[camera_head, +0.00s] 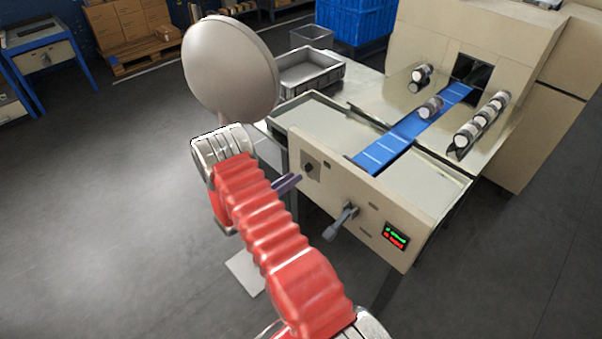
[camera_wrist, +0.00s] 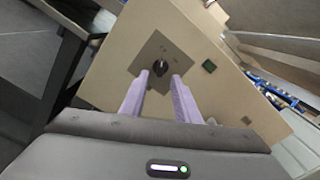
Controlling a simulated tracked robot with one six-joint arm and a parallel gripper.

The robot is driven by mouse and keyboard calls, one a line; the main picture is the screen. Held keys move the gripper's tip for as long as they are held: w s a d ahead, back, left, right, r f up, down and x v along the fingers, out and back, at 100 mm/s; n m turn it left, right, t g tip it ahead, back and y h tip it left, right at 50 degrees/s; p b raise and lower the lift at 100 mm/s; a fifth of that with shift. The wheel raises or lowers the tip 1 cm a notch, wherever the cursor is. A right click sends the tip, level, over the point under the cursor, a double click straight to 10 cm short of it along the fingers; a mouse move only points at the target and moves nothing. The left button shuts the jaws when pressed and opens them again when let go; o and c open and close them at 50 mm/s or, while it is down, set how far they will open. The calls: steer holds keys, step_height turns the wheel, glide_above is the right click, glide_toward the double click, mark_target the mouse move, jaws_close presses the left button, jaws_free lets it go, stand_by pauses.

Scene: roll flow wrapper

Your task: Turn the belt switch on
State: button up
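The belt switch appears to be the small black rotary knob (camera_head: 308,168) on a square grey-brown plate at the left of the machine's front panel. In the wrist view the knob (camera_wrist: 160,68) sits just beyond and between my fingertips. My gripper (camera_head: 297,179) has two pale purple fingers. In the wrist view my gripper (camera_wrist: 158,80) is open, one finger to each side of the knob's line, with nothing between them. In the head view the fingertips are close to the knob, slightly short of it. I cannot tell whether they touch it.
A grey lever handle (camera_head: 342,220) sticks out of the same panel to the right, near a small lit display (camera_head: 395,237). The blue conveyor belt (camera_head: 400,135) runs behind the panel, with rolls beside it. A grey tray (camera_head: 310,72) stands behind. The floor at left is clear.

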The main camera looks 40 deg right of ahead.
mark_target(308, 167)
steer(key=d, duration=0.5)
steer(key=shift+d, duration=0.4)
steer(key=shift+c, duration=0.6)
steer(key=c, duration=0.5)
steer(key=shift+w+a, duration=0.1)
steer(key=shift+a, duration=0.3)
steer(key=shift+c, duration=0.5)
steer(key=shift+d, duration=0.35)
jaws_close()
